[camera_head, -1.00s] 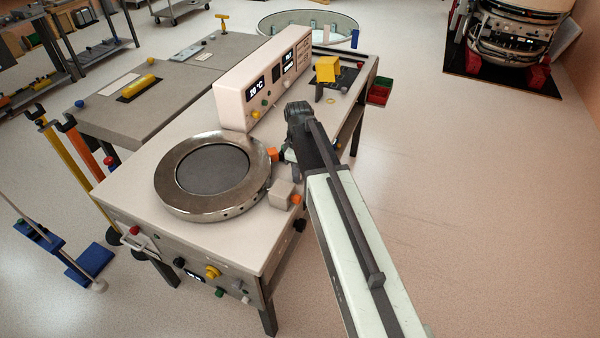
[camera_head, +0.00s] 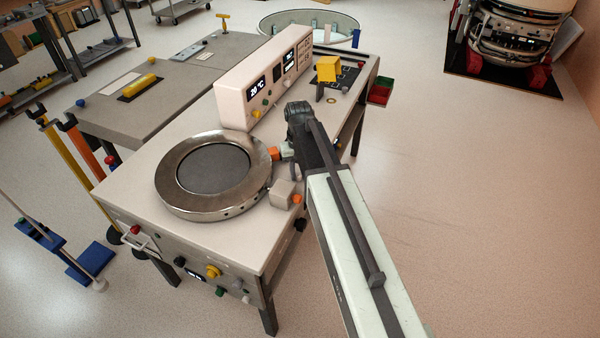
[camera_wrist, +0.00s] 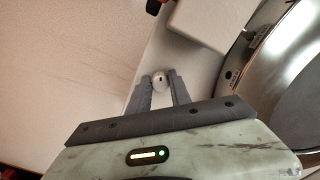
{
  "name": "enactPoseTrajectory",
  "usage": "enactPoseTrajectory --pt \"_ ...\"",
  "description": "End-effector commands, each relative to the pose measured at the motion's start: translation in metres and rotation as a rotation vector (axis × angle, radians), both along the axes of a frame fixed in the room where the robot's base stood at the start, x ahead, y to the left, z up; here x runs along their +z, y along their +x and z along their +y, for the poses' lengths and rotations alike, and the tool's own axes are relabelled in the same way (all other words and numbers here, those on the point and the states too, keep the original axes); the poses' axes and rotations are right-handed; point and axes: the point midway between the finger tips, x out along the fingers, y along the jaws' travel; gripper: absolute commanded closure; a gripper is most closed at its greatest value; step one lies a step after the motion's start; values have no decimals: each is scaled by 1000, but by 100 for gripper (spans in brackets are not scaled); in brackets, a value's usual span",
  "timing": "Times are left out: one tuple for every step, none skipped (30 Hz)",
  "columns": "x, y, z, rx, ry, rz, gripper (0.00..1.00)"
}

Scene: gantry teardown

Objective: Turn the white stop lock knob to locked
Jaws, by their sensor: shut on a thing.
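The white stop lock knob (camera_wrist: 159,80) shows in the wrist view as a small round white knob with a dark mark on its face. It sits on the pale bench top. My gripper (camera_wrist: 160,77) is shut on it, with one grey finger on each side. In the head view my gripper (camera_head: 296,171) points down at the bench's right edge, beside the round metal ring (camera_head: 168,197). There the knob is hidden behind my arm and gripper. I cannot tell the knob's setting from its mark.
A pale block (camera_head: 283,191) with an orange knob (camera_head: 297,199) stands near my gripper; the block (camera_wrist: 207,24) also shows in the wrist view. A control box (camera_head: 235,108) stands behind the ring.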

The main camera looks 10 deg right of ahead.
Motion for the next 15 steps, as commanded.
enactPoseTrajectory --pt "0 -2 1 -39 2 6 100" --pt "0 -2 1 -65 2 6 100" --pt "0 -2 1 -98 2 6 100" --pt "0 -2 1 -122 2 6 100" --pt "0 -2 1 -145 1 6 100" --pt "0 -2 1 -174 1 6 100" --pt "0 -2 1 -196 1 6 100" --pt "0 -2 1 -216 1 6 100" --pt "0 -2 1 -241 1 6 100" --pt "0 -2 1 -258 1 6 100" --pt "0 -2 1 -275 1 6 100" --pt "0 -2 1 -295 1 6 100" --pt "0 -2 1 -310 1 6 100" --pt "0 -2 1 -322 1 6 100" --pt "0 -2 1 -338 0 6 100"
